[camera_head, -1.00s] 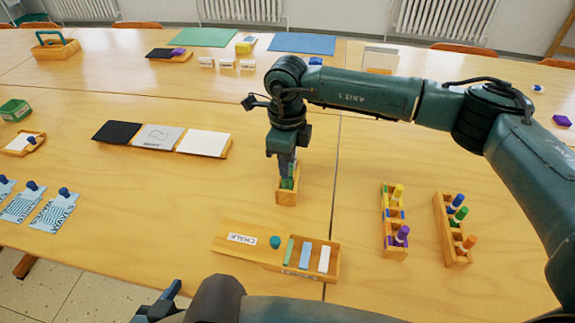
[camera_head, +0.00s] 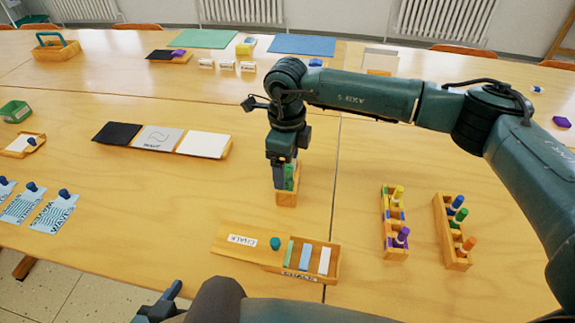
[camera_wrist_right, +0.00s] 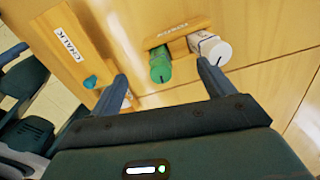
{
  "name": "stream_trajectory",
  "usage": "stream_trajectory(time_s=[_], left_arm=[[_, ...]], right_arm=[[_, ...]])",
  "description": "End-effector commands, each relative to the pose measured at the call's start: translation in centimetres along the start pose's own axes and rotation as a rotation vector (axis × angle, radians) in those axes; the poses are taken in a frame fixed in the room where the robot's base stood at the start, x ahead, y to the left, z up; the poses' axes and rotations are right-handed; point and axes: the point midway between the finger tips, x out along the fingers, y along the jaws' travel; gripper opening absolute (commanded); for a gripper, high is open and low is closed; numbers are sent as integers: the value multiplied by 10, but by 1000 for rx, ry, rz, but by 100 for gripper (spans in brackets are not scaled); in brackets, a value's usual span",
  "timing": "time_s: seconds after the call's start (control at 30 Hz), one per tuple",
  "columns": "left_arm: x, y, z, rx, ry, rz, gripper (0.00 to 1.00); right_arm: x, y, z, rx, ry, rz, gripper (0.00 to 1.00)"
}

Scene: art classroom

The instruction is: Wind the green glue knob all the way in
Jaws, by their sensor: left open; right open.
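The green glue knob (camera_wrist_right: 160,66) is a round green cap with a dark line, on a glue stick in a small wooden holder (camera_head: 287,199). In the right wrist view it lies between the two spread fingers of my right gripper (camera_wrist_right: 163,72), with gaps on both sides. A white-capped stick (camera_wrist_right: 213,49) stands beside it, close to one fingertip. In the head view my right gripper (camera_head: 283,172) is over the holder and hides part of the sticks. My left gripper (camera_head: 160,302) is open and empty at the bottom edge.
A wooden chalk box (camera_head: 333,271) with its lid (camera_head: 225,238) lies in front of the holder. Two marker racks (camera_head: 396,252) (camera_head: 459,261) stand to the right. Three dark, grey and white tiles (camera_head: 160,138) lie to the left. The table around the holder's right side is clear.

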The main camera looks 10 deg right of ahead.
Motion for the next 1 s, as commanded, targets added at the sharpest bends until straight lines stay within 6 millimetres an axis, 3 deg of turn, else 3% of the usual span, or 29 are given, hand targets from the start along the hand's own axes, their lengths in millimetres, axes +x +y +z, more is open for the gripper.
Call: stream_trajectory(time_s=[0.53,1.0], left_arm=[[0,0,2,-2,-5,1,51],[-1,1,1,-2,-12,1,51]], right_arm=[[1,0,-1,53,1,0,82],[0,0,0,768,1,0,82]])
